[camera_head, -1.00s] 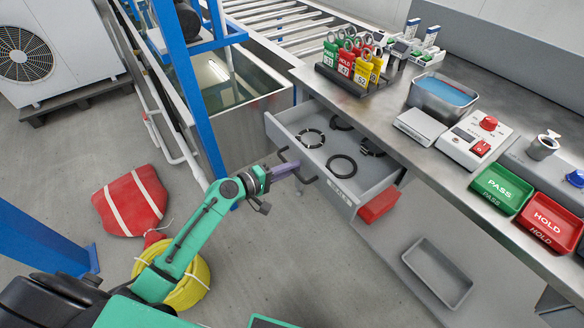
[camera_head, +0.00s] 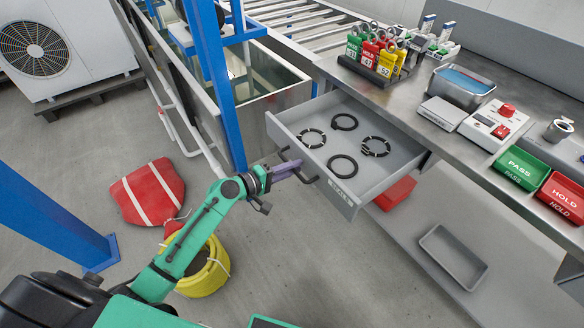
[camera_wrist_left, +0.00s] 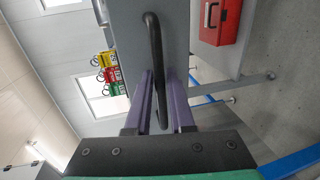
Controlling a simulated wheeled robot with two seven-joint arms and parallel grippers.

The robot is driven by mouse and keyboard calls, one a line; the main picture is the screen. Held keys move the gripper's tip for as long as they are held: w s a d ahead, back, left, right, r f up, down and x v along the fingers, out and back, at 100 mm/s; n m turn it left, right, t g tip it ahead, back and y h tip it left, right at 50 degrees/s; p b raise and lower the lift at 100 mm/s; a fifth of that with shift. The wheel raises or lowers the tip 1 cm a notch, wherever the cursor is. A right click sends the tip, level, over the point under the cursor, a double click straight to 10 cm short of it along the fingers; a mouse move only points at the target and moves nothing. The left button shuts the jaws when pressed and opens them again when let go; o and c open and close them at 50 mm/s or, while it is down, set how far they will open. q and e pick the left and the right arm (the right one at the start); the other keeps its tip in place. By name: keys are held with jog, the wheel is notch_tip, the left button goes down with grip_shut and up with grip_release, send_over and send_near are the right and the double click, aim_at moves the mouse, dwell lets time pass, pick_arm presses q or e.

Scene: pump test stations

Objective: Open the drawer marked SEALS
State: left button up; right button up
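The drawer (camera_head: 308,168) under the workbench stands well open, with several black rings lying apart on its floor. The small lettering on its front label (camera_head: 343,194) looks like SEALS. My left gripper (camera_head: 298,170) is at the drawer front with its purple fingers around the dark bar handle (camera_head: 307,180). In the left wrist view the handle (camera_wrist_left: 154,55) runs between the two fingers of the left gripper (camera_wrist_left: 162,90), which are closed around it. The grey drawer front (camera_wrist_left: 128,35) is just beyond the fingertips. My right gripper is not in view.
Below the bench are a red box (camera_head: 394,193) and a grey tray (camera_head: 453,257) on a lower shelf. A yellow coil (camera_head: 205,268) and red bag (camera_head: 148,192) lie on the floor. Floor before the drawer is clear.

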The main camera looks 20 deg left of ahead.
pick_arm(q)
jog(key=shift+o, duration=0.9)
jog(key=b+v, duration=0.1)
jog(key=v, duration=1.3)
jog(key=shift+s+a+b, duration=0.15)
jog(key=shift+s+b, duration=0.05)
jog(key=shift+b, duration=0.1)
